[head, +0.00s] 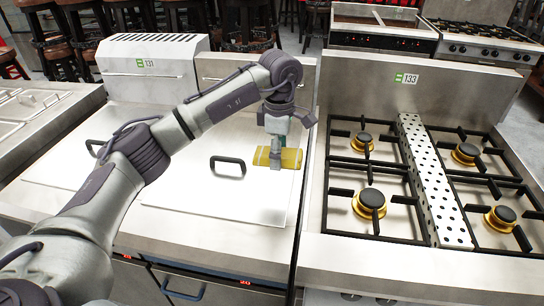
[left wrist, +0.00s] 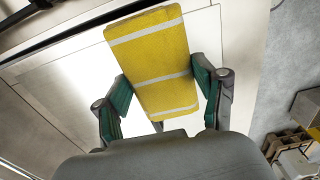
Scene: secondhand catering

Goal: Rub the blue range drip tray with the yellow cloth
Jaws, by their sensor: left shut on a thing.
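The yellow cloth (head: 291,158) is a folded, thick-looking pad held above the right side of the steel fryer unit's lid. In the left wrist view the cloth (left wrist: 150,55) shows white stripes across it. My left gripper (head: 278,156) is shut on the cloth; in the left wrist view its green-padded fingers (left wrist: 162,84) press on both sides of it. The cloth appears raised above the lid, but the exact gap is unclear. I cannot make out a blue drip tray; only a blue handle (head: 183,291) shows low on the unit's front. My right gripper is not in view.
A steel range (head: 333,235) with several burners, black grates and a perforated centre strip (head: 433,180) stands right of the fryer unit. The lid has a black handle (head: 228,165). More cooking units (head: 385,35) and stools (head: 245,20) stand behind.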

